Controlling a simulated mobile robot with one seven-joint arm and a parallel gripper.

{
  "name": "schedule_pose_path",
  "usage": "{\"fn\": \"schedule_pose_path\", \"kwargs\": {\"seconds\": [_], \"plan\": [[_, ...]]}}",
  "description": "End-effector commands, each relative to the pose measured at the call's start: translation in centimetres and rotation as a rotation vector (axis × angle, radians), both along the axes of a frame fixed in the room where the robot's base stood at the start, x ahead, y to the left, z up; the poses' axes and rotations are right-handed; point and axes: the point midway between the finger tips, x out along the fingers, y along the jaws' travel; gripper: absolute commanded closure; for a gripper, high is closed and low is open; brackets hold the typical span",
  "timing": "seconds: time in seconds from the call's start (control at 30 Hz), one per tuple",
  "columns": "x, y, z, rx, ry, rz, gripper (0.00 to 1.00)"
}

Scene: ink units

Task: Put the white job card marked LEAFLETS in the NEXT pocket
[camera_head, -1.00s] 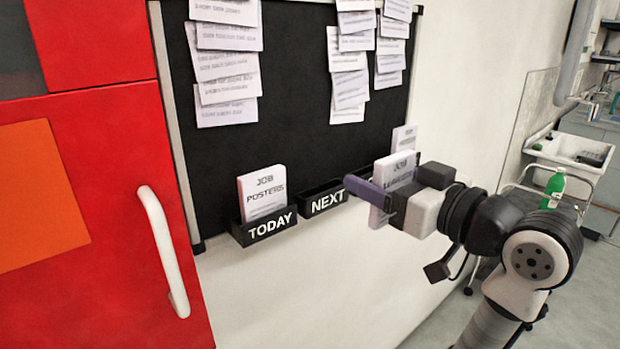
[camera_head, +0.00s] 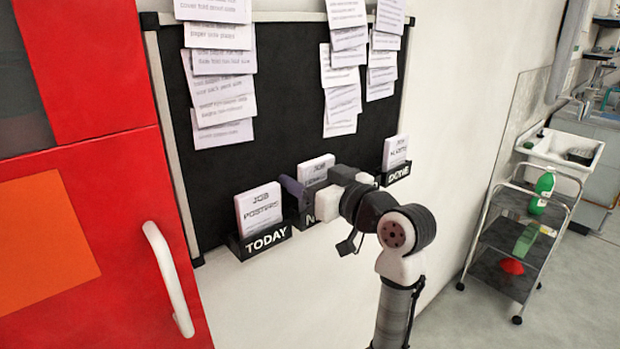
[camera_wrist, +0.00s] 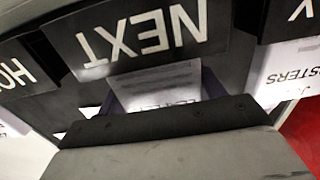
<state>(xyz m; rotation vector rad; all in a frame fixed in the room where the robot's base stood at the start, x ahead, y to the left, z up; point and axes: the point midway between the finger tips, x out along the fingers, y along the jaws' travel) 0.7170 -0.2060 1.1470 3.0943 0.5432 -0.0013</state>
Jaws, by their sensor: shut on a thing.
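My gripper (camera_head: 304,194) is shut on a white job card (camera_head: 316,168) at the NEXT pocket (camera_head: 305,217). The card's top, with JOB on it, shows above the gripper; its lower word is too covered to read. In the wrist view the NEXT pocket's label (camera_wrist: 140,38) appears upside down, with the card (camera_wrist: 165,85) right against the pocket's edge. The card's lower end is hidden, and I cannot tell how deep it sits in the pocket. In the head view my gripper covers most of the NEXT label.
The TODAY pocket (camera_head: 265,240) on the left holds a POSTERS card (camera_head: 259,209). The DONE pocket (camera_head: 397,174) on the right holds another card (camera_head: 395,151). My arm hides the pocket between NEXT and DONE. Paper sheets hang on the black board (camera_head: 285,110). A trolley (camera_head: 510,255) stands right.

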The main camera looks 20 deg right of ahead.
Motion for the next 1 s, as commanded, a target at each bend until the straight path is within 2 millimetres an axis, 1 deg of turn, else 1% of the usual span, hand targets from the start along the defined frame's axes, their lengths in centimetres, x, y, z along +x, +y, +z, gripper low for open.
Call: {"fn": "schedule_pose_path", "kwargs": {"seconds": [0.13, 0.37, 0.53, 0.57, 0.7, 1.0], "plan": [[-0.1, 0.0, -0.9, 0.0, 0.0, -0.001, 0.55], [-0.1, 0.0, -1.0, -0.001, -0.001, 0.0, 0.55], [-0.1, 0.0, -1.5, 0.0, -0.001, 0.0, 0.55], [-0.1, 0.0, -1.4, -0.001, -0.001, 0.0, 0.28], [-0.1, 0.0, -1.3, 0.0, -0.001, 0.0, 0.11], [-0.1, 0.0, -1.2, 0.0, -0.001, 0.0, 0.11]]}}
